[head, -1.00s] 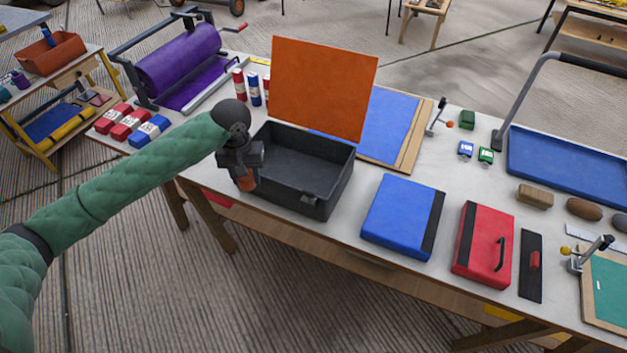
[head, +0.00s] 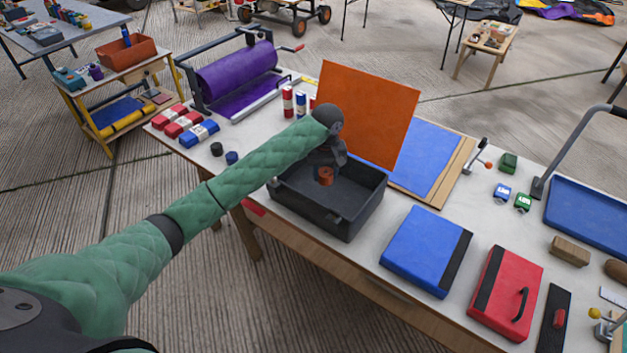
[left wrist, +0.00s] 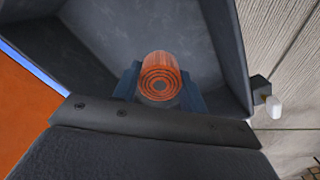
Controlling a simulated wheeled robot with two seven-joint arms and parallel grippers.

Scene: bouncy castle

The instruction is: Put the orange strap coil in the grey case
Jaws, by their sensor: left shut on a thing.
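The grey case (head: 352,222) stands open on the table, its orange-lined lid (head: 368,112) raised at the back. My left gripper (head: 326,178) is over the case's opening and points down into it. It is shut on the orange strap coil (head: 325,175). In the left wrist view the coil (left wrist: 160,80) shows its spiral end between the two fingers (left wrist: 158,88), with the case's dark inside (left wrist: 100,35) around it. I cannot tell how far the coil is above the case floor. My right gripper is not in view.
A blue case (head: 425,250) and a red case (head: 505,290) lie right of the grey case. Small dark rolls (head: 232,157) and red and blue packs (head: 183,124) lie left. A purple roller machine (head: 238,75) stands at the back left.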

